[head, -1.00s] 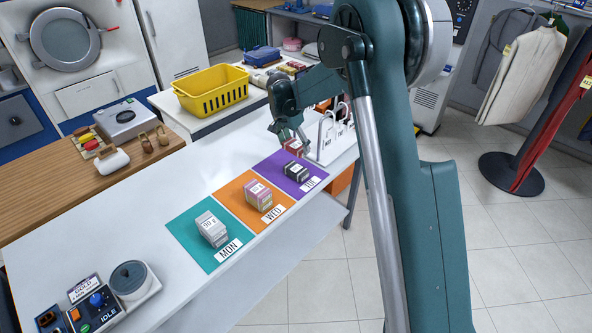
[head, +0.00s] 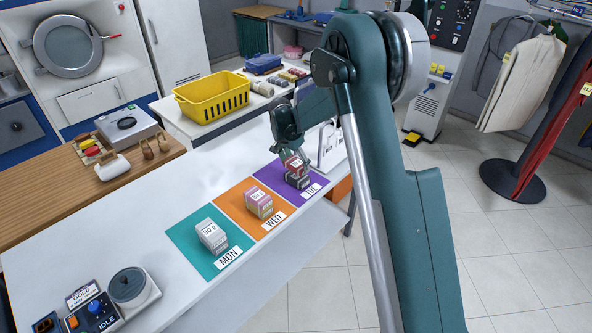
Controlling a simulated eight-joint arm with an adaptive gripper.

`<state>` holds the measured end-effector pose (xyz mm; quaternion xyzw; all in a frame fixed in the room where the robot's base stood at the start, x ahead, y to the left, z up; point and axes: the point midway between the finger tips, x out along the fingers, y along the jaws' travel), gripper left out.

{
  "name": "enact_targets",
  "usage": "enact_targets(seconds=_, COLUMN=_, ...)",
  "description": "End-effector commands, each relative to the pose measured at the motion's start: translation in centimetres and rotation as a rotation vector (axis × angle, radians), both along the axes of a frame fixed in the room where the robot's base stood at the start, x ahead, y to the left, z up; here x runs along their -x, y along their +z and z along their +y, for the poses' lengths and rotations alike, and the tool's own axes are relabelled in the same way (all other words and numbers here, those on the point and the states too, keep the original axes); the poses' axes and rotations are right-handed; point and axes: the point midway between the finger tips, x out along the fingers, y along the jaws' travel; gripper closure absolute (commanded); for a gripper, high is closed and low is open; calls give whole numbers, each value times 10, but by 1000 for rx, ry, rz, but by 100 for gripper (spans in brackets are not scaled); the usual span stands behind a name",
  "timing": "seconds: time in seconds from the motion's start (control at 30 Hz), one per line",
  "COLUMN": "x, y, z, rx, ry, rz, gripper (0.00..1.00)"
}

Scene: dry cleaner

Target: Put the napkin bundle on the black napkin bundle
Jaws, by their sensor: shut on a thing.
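My gripper (head: 294,160) is shut on a red napkin bundle (head: 294,166) with a white label. It holds the bundle directly above the black napkin bundle (head: 298,182), which sits on the purple mat (head: 267,174). In the picture the red bundle's lower edge meets the black bundle's top; I cannot tell whether they touch. The fingers hide part of the red bundle.
Left of the purple mat, a pink bundle (head: 259,203) sits on the orange WED mat (head: 236,202) and a grey-white bundle (head: 211,236) on the teal MON mat (head: 191,249). A white rack (head: 329,150) stands close right of my gripper.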

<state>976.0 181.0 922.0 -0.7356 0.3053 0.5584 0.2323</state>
Motion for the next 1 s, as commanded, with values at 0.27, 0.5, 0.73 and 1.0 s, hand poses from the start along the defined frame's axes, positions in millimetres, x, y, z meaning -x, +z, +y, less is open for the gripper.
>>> enact_targets(seconds=0.27, x=0, y=-2, z=0, rx=0, ry=0, rz=0, gripper=46)
enact_targets(seconds=0.5, x=0, y=-25, z=0, rx=0, ry=0, rz=0, gripper=46)
enact_targets(seconds=0.73, x=0, y=-38, z=0, rx=0, ry=0, rz=0, gripper=46)
enact_targets(seconds=1.0, x=0, y=-38, z=0, rx=0, ry=0, rz=0, gripper=46)
